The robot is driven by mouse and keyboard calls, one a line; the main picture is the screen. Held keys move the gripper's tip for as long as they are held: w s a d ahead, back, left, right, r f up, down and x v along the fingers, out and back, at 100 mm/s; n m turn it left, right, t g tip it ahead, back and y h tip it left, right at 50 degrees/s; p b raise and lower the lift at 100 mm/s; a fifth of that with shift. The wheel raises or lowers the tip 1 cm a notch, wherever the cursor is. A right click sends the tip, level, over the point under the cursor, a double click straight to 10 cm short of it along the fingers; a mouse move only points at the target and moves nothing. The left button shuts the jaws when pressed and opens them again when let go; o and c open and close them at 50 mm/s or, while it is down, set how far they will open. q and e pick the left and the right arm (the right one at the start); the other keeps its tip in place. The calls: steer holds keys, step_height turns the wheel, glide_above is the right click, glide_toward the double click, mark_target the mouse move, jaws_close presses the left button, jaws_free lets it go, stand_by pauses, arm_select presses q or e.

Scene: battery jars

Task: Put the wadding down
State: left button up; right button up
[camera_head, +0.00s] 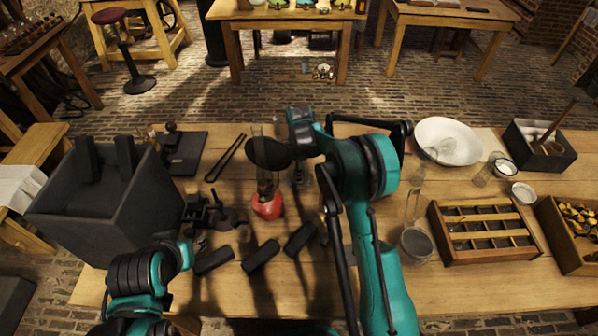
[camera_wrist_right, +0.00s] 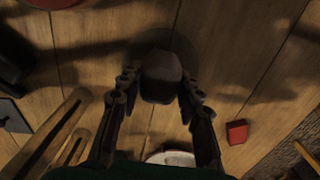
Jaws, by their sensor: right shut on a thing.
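My right gripper (camera_wrist_right: 158,98) is shut on a dark grey, rounded lump, the wadding (camera_wrist_right: 161,77), in the right wrist view. The lump sits between the two fingertips above the wooden table. In the head view my right arm reaches over the middle of the table, and its dark end covers much of the gripper there. My left arm comes in at the lower left of the head view. Its gripper cannot be told apart from the dark objects near it.
Several dark blocks (camera_head: 261,257) lie at the table's front. A red-based glass piece (camera_head: 267,207) stands near the middle. A large dark box (camera_head: 80,205) is at left. At right are a white bowl (camera_head: 448,141), a wooden divided tray (camera_head: 485,257) and a dark box (camera_head: 540,150).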

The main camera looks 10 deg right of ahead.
steer(key=shift+f, duration=0.25)
steer(key=o, duration=1.2)
steer(key=shift+o, duration=0.2)
steer(key=shift+r, duration=0.1)
steer(key=shift+r, duration=0.1)
